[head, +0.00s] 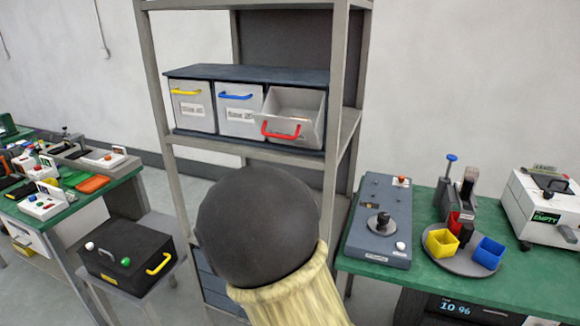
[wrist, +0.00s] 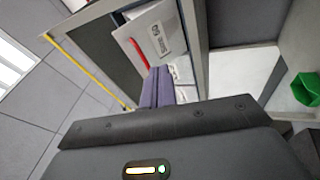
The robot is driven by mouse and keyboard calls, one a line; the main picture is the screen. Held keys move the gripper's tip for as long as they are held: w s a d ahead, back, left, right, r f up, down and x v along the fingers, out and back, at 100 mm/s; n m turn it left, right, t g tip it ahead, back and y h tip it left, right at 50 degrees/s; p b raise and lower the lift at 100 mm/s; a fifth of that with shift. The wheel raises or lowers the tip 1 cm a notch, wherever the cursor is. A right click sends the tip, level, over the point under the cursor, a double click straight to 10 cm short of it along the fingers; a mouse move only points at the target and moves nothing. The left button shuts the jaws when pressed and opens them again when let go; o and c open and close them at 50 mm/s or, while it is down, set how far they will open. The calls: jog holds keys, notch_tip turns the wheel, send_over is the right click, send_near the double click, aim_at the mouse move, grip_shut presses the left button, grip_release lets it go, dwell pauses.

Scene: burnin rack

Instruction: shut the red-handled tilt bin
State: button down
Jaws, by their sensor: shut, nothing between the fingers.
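The red-handled tilt bin (head: 294,117) is the right one of three on the rack shelf in the head view. Its front leans outward and its top is open, with the red handle (head: 280,132) on the front. In the wrist view, a pale labelled panel (wrist: 155,34) with a red handle (wrist: 139,54) looks like this bin's front. My gripper (wrist: 158,75) is shut and empty, its fingertips close to that panel. I cannot tell whether they touch it. In the head view my gripper is hidden behind my arm.
The yellow-handled bin (head: 192,107) and blue-handled bin (head: 241,110) beside it are shut. A rack post (head: 334,130) stands just right of the bins. A green bench (head: 480,285) with devices stands at right. A black box (head: 128,250) sits low at left.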

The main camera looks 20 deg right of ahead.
jog(key=shift+s+a+r+n+t+h, duration=0.55)
jog(key=shift+s+r+n+t, duration=0.25)
jog(key=shift+t, duration=0.2)
jog(key=shift+d, duration=0.1)
jog(key=p, duration=0.4)
send_near(291, 120)
jog(key=w+d+f, duration=0.1)
jog(key=w+d, duration=0.1)
jog(key=w, duration=0.2)
jog(key=shift+s+d, duration=0.1)
